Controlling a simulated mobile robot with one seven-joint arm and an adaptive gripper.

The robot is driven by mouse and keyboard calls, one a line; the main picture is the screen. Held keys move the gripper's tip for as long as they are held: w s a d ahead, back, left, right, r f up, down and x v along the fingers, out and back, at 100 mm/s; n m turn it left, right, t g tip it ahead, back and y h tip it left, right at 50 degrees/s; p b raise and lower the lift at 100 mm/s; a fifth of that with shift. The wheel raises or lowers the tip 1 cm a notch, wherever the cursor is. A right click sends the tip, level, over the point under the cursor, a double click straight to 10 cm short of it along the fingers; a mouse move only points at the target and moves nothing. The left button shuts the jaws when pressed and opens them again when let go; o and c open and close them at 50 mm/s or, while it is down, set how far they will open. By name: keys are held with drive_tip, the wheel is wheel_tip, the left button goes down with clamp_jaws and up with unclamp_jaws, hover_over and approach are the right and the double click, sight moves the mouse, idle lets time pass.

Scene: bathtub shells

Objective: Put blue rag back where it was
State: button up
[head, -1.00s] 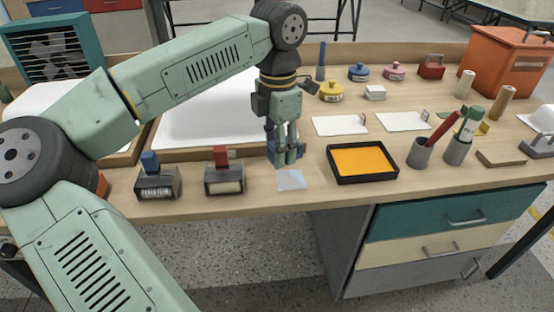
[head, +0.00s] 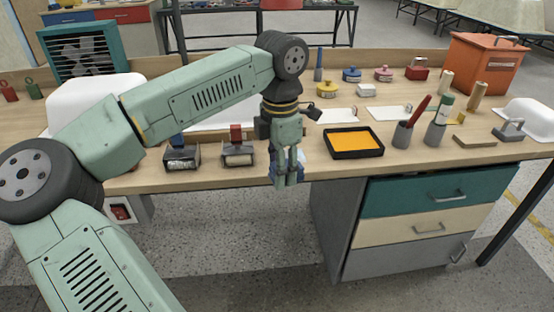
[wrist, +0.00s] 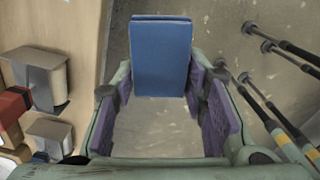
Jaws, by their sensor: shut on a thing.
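My gripper (head: 287,180) hangs pointing down in front of the workbench's front edge. It is shut on the blue rag. In the wrist view the rag is a flat blue rectangle (wrist: 161,58) at the far end between the purple-padded fingers, with grey floor behind it. In the head view only a small bluish part shows among the fingers; the rest is hidden.
The workbench (head: 210,181) has two rollers with holders, a blue-handled one (head: 181,157) and a red-handled one (head: 238,153), left of the gripper. A black tray with orange inside (head: 353,154) is to the right. Drawers (head: 440,192) lie below; floor in front is clear.

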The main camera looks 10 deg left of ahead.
drive_tip(key=w+d+f+m, duration=0.2)
drive_tip(key=d+f+m, duration=0.2)
drive_tip(key=f+m, duration=0.4)
drive_tip(key=w+d+f+m, duration=0.2)
drive_tip(key=f+m, duration=0.6)
drive_tip(key=f, duration=1.4)
drive_tip(key=w+d+f+m, duration=0.2)
drive_tip(key=d+f+m, duration=0.4)
drive_tip(key=f, duration=0.9)
drive_tip(key=shift+w+d+f+m, duration=0.3)
drive_tip(key=shift+w+d+m, duration=0.1)
drive_tip(key=shift+m, duration=0.6)
